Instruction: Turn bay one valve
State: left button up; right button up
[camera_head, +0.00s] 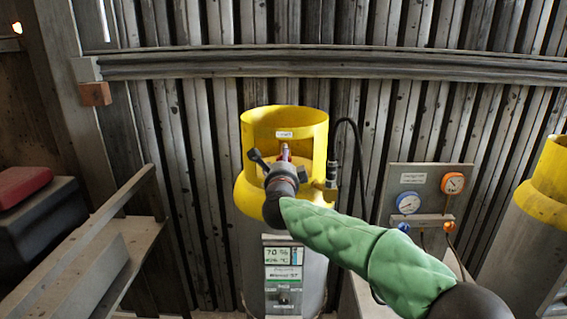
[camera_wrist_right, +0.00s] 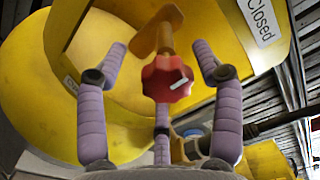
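The bay one valve is probably the red knob (camera_head: 284,151) at the top of the yellow-collared gas cylinder (camera_head: 249,192) in the head view. In the right wrist view the lobed red knob (camera_wrist_right: 166,80) carries a white mark, with an orange-yellow stem part (camera_wrist_right: 158,38) behind it. My right gripper (camera_head: 279,165) is in front of the valve and partly covers it. In the wrist view its purple fingers (camera_wrist_right: 161,52) are spread on either side of the knob, with gaps, apparently not touching it. My left gripper is not in view.
The yellow collar (camera_wrist_right: 110,70) surrounds the valve, with a "Closed" label (camera_wrist_right: 262,20). A black hose runs right toward a gauge panel (camera_head: 425,185). Another yellow-topped cylinder (camera_head: 545,195) stands at the right. A grey ledge (camera_head: 95,245) and a red-topped box (camera_head: 35,215) are left.

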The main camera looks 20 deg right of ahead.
jog(key=shift+s+d+r, duration=0.1)
jog(key=shift+d+r, duration=0.05)
jog(key=shift+s, duration=0.1)
jog(key=v, duration=1.1)
jog(key=shift+s, duration=0.3)
